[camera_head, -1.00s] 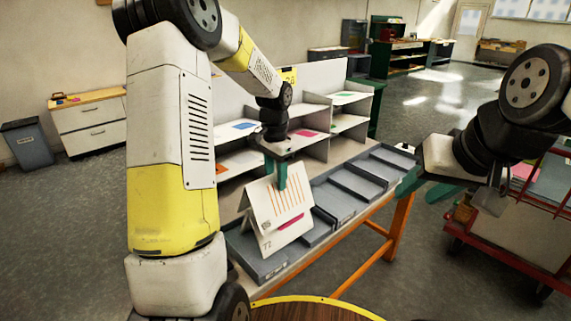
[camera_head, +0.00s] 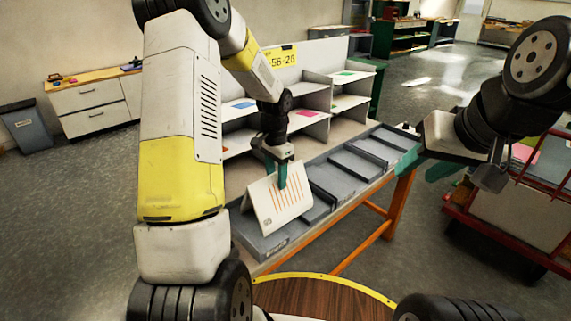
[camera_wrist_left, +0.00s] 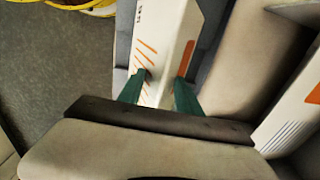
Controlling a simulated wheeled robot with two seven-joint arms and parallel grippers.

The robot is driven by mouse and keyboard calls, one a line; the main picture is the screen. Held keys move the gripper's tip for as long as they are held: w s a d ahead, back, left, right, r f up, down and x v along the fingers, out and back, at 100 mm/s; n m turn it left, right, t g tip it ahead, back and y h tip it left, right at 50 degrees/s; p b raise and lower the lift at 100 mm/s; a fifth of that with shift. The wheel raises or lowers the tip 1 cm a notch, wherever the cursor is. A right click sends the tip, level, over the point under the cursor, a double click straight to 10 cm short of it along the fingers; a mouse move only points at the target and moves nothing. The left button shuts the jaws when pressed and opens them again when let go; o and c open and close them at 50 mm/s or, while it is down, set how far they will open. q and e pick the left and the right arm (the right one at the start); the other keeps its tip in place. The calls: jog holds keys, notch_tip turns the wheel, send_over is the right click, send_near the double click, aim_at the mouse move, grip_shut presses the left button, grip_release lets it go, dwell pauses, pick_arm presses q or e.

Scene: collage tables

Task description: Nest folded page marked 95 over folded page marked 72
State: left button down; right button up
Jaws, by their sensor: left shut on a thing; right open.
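The white folded page with orange stripes (camera_head: 272,208), tent-shaped, stands over the near end of the grey tray row, a little tilted. Its small label is too blurred to read. My left gripper (camera_head: 283,182) is shut on its upper part. In the left wrist view, the left fingers (camera_wrist_left: 160,92) close about the striped page (camera_wrist_left: 168,45). The page marked 72, with a pink bar, cannot be made out separately now; the striped page seems to cover it. My right gripper (camera_head: 424,165) is open and empty, to the right of the table's far end.
Grey trays (camera_head: 352,162) run along the table (camera_head: 330,217) towards the back right. White shelves (camera_head: 310,118) with coloured sheets stand behind them. A red cart (camera_head: 480,236) is at the right. A round wooden top (camera_head: 320,299) with a yellow edge is in front.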

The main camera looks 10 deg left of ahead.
pick_arm(q)
jog(key=c, duration=0.7)
grip_release()
jog(key=shift+r, duration=3.9)
